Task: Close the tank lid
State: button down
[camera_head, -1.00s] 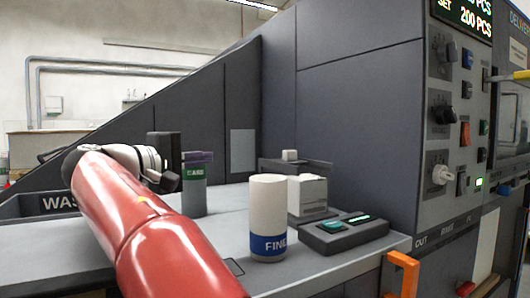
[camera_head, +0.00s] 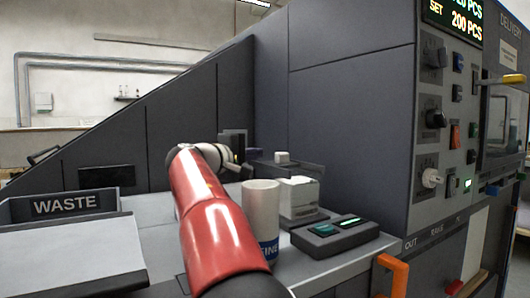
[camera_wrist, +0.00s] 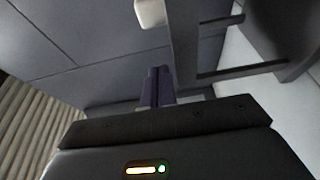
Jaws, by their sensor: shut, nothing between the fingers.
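A low dark grey box (camera_head: 262,167), seemingly the tank, stands against the machine's dark wall with a small white knob (camera_head: 282,157) at its top. A white knob (camera_wrist: 150,12) and a dark open-looking frame (camera_wrist: 184,50) show at the top of the wrist view. I cannot tell clearly how far the lid is open. My gripper (camera_head: 234,148) is just left of the box in the head view, partly hidden by my red arm. In the wrist view its two fingers (camera_wrist: 157,86) are together and empty, below the knob and apart from it in the picture.
A white cylinder (camera_head: 261,212) with a blue FINE label stands right beside my arm. A WASTE bin (camera_head: 66,206) is at left; an orange handle (camera_head: 398,275) is at the front right.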

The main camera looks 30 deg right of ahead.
aim_at(284, 155)
jog(key=s, duration=0.1)
jog(key=s+d, duration=0.1)
jog(key=s, duration=0.1)
jog(key=shift+b, duration=0.4)
jog(key=shift+s, duration=0.35)
jog(key=s+b, duration=0.3)
jog(key=s, duration=0.1)
jog(key=shift+s+a+f, duration=0.1)
jog(key=shift+s+a, duration=0.05)
jog(key=shift+s, duration=0.05)
